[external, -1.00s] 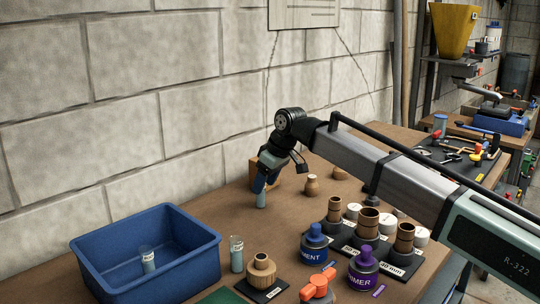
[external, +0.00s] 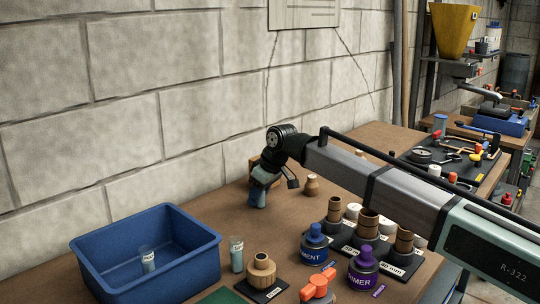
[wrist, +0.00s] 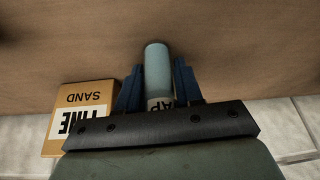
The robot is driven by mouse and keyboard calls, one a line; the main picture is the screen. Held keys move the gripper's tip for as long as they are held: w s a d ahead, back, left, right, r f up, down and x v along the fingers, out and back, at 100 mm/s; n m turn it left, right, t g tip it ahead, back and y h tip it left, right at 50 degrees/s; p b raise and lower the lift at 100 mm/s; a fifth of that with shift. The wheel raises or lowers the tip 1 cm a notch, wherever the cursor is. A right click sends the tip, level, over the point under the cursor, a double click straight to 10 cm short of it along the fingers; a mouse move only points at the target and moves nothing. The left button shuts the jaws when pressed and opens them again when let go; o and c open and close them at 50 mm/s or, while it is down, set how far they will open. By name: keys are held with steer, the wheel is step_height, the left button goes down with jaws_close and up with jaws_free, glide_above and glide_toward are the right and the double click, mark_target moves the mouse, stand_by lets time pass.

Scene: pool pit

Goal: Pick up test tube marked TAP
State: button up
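A pale blue-grey test tube stands on the wooden table near the wall; in the wrist view the tube (wrist: 158,72) has a white label showing "AP", its first letter hidden. My gripper (external: 258,200) is lowered around this tube, which it mostly hides in the external view. In the wrist view my gripper's dark blue fingers (wrist: 158,85) stand on either side of the tube, apart with slim gaps beside it. Another labelled tube (external: 237,254) stands right of the blue bin, and one more (external: 148,260) is inside the bin; their labels are too small to read.
A tan "FINE SAND" box (wrist: 78,118) stands close beside my gripper, near the wall. A blue bin (external: 195,257) is at the front left. Wooden cups (external: 367,222), a blue-capped jar (external: 315,245) and a purple-capped jar (external: 363,268) stand to the right.

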steer(key=c, duration=0.5)
steer(key=shift+r, duration=0.1)
steer(key=shift+c, duration=0.2)
